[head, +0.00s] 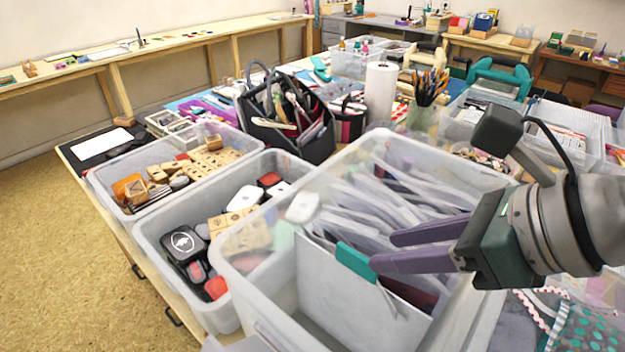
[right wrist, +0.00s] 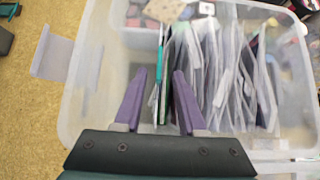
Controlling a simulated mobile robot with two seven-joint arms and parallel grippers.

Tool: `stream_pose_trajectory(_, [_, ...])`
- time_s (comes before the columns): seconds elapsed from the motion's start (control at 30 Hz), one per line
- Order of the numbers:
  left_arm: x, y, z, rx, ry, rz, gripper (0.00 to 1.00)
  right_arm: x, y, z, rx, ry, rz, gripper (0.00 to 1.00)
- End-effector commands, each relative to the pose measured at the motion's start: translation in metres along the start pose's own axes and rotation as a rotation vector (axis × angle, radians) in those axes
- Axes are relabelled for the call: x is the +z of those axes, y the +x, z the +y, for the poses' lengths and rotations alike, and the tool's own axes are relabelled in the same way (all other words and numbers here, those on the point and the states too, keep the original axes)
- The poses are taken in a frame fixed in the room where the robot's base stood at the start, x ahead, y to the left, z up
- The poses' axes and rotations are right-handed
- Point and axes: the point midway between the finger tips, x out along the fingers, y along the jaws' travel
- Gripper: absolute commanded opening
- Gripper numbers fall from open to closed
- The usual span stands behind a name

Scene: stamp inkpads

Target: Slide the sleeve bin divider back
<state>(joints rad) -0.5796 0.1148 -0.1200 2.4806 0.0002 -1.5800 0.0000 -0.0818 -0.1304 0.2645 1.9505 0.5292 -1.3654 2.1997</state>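The sleeve bin (head: 262,318) is a large clear plastic tub at the front of the table; it also shows in the right wrist view (right wrist: 85,95). Its divider (head: 335,290) is a pale upright panel with a teal tab (head: 355,260). Clear sleeves (head: 390,205) stand packed behind it. In the right wrist view the divider shows as a thin teal-edged line (right wrist: 160,60), with sleeves (right wrist: 225,75) to its right. My right gripper (head: 383,252) is open, its purple fingers apart on either side of the divider's top edge. Whether either finger touches is unclear. My left gripper is out of view.
Left of the bin stand clear tubs of stamps and inkpads (head: 148,245). A dark tool caddy (head: 285,142), a paper roll (head: 380,95) and a pencil cup (head: 422,115) stand behind. Inside the bin, the left part in the wrist view is mostly empty.

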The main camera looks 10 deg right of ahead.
Motion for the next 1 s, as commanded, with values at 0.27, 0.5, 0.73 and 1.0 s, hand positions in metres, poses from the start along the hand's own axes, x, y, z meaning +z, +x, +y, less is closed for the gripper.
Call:
stream_pose_trajectory(0.27, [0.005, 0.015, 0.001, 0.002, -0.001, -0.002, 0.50, -0.001, 0.054, 0.001, 0.003, -0.003, 0.001, 0.40])
stream_pose_trajectory(0.5, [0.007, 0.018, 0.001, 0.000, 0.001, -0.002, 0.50, -0.001, 0.071, 0.001, 0.000, -0.003, 0.001, 0.40])
stream_pose_trajectory(0.73, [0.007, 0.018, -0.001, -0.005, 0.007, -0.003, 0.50, 0.000, 0.071, 0.001, 0.000, -0.004, 0.001, 0.40])
stream_pose_trajectory(1.0, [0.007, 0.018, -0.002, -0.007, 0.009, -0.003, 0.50, -0.001, 0.071, 0.000, 0.000, -0.004, 0.002, 0.12])
